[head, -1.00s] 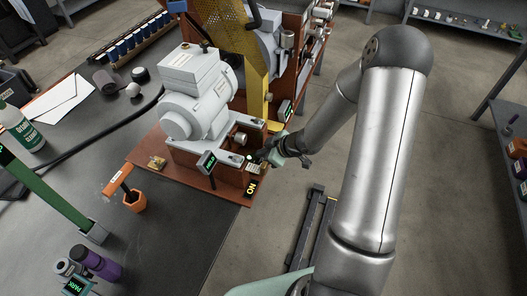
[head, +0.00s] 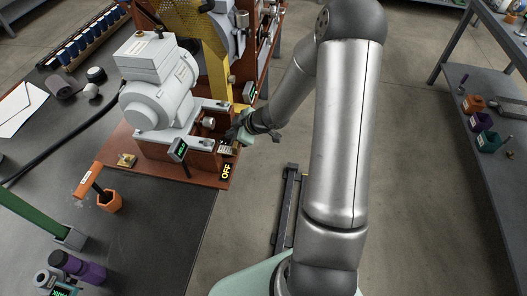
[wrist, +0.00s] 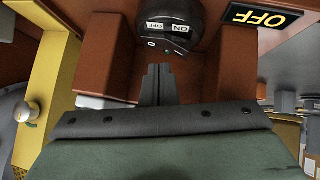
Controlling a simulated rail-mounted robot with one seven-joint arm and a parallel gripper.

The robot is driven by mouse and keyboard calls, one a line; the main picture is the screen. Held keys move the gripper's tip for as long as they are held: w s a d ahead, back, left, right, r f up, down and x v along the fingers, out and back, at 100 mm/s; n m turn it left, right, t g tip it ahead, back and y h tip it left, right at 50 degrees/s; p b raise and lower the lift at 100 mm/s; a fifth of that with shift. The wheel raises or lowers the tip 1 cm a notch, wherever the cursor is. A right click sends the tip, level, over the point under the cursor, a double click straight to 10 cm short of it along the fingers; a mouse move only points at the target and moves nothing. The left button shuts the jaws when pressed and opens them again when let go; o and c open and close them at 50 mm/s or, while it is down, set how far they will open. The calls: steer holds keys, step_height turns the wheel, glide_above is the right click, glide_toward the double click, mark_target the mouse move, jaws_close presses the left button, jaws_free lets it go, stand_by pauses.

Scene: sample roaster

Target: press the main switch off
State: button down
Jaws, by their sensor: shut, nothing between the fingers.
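The main switch (wrist: 168,28) is a dark round housing with ON and OFF labels, at the top of the wrist view. My gripper (wrist: 158,72) is shut and empty, its fingertips just below the switch in that view; I cannot tell whether they touch it. A black sign (wrist: 262,16) beside the switch reads OFF in yellow. In the head view the sign (head: 226,172) also reads OFF, at the front corner of the red-brown machine base. There my gripper (head: 232,134) is at the base's right end and largely hides the switch.
The white motor housing (head: 158,95) stands on the base, left of my gripper. A yellow post (head: 215,62) rises behind it. A small dark display (head: 179,149) is close by. Open floor lies to the right, with a shelf bench (head: 480,75) beyond.

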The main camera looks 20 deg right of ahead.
steer(key=r, duration=0.2)
steer(key=r+p, duration=0.1)
steer(key=r, duration=0.1)
steer(key=shift+s+d, duration=0.25)
steer(key=shift+s, duration=0.05)
steer(key=s+d+r+m+h+p, duration=0.1)
steer(key=s+d+r+m+h, duration=0.25)
steer(key=r, duration=0.25)
steer(key=s+d+r+m+h+p, duration=0.1)
steer(key=s+d+r+m+h, duration=0.1)
steer(key=d+r+h, duration=0.3)
steer(key=s+a+r+m+g, duration=0.2)
steer(key=s+a, duration=0.1)
steer(key=s, duration=0.5)
steer(key=s+a+r+m+g, duration=0.3)
steer(key=s, duration=0.6)
steer(key=shift+s+a+r+y, duration=0.2)
steer(key=shift+a+y, duration=0.15)
steer(key=shift+y, duration=0.1)
steer(key=shift+m, duration=0.25)
